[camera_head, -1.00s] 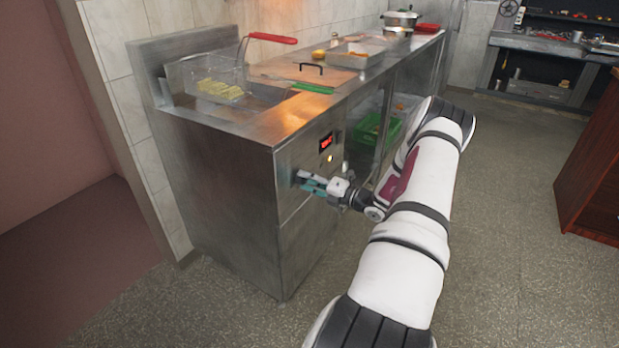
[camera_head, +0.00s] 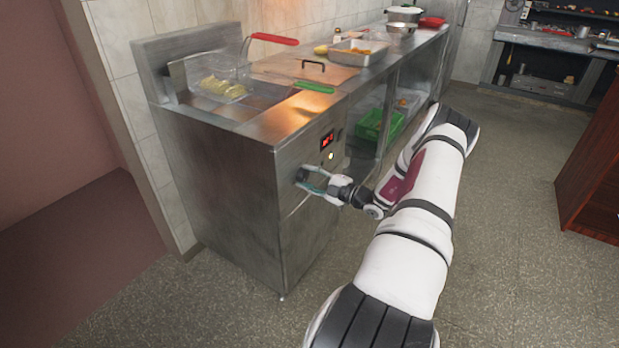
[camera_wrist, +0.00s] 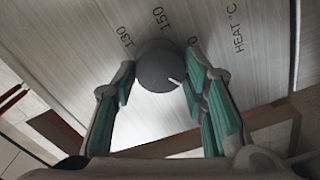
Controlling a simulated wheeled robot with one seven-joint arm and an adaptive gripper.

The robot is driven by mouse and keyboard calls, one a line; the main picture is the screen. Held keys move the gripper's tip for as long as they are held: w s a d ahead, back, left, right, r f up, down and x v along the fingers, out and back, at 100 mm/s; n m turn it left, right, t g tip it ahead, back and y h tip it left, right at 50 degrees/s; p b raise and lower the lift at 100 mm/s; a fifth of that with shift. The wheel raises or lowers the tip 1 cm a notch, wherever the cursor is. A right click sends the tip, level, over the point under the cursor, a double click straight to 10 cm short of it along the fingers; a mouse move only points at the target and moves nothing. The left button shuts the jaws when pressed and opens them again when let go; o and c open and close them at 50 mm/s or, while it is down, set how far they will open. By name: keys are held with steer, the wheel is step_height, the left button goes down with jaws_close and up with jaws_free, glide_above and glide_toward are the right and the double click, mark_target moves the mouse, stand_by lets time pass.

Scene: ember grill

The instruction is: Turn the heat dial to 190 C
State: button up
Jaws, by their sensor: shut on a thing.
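The heat dial (camera_wrist: 157,68) is a round dark grey knob on the steel front panel, with a pale pointer mark at its lower right in the wrist view. Printed marks 130 and 150 and the label "HEAT °C" show around it; another mark is mostly hidden by the right finger. My gripper (camera_wrist: 160,85) is shut on the dial, its teal-padded fingers on either side. In the head view my gripper (camera_head: 314,186) is at the fryer's (camera_head: 228,190) front panel, below the red display (camera_head: 327,140). The display's digits are too small to read.
A lit indicator (camera_head: 331,156) sits just under the display. A fry basket (camera_head: 218,82) with a red handle stands in the fryer top. A green crate (camera_head: 378,127) is on the shelf to the right. The floor in front is clear.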

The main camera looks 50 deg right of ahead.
steer(key=shift+f+m, duration=0.1)
steer(key=shift+m, duration=0.5)
steer(key=o, duration=1.2)
steer(key=shift+c, duration=0.2)
steer(key=s+d, duration=0.1)
steer(key=s, duration=1.1)
